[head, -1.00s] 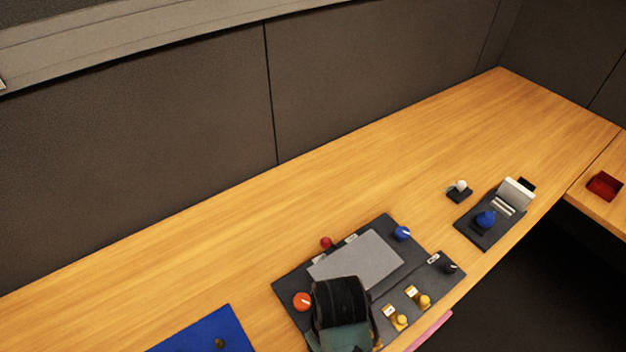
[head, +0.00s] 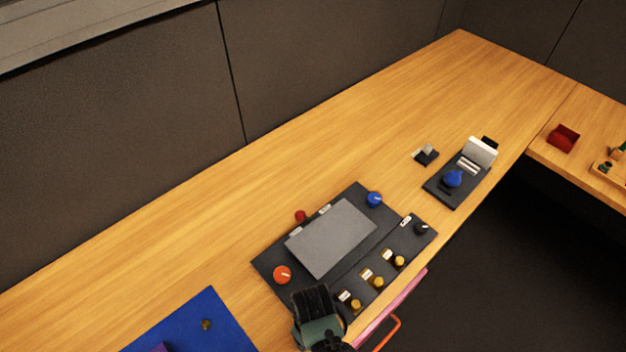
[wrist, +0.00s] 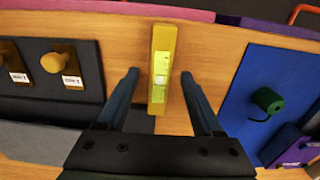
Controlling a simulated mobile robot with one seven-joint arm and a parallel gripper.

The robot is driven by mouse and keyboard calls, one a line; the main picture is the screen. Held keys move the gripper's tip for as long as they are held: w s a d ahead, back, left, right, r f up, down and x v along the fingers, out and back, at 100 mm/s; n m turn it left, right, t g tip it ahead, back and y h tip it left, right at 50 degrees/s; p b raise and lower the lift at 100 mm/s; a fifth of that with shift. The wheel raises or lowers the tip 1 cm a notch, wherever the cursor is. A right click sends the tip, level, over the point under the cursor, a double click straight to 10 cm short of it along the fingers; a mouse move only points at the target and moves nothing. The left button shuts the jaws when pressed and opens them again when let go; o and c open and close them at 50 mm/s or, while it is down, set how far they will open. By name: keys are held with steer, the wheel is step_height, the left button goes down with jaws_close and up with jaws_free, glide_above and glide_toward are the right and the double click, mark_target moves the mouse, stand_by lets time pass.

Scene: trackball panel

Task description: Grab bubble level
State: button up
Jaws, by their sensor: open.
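The bubble level is a yellow bar with a bright yellow-green vial (wrist: 161,70). In the wrist view it lies on the wooden desk between the trackball panel and the blue mat. My gripper (wrist: 160,78) is open, with one dark blue finger on each side of the level and visible gaps to both. Nothing is held. In the head view my gripper (head: 315,312) is over the panel's near-left corner, and the level is hidden there.
The dark panel (head: 268,262) with knobs and a grey plate (head: 330,237) is beside my gripper. A blue mat (head: 195,325) with a dark green knob (wrist: 268,100) lies on the other side. A pink strip (head: 405,295) and an orange handle (head: 388,335) are at the front edge.

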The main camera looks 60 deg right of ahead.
jaws_close()
stand_by(0.3)
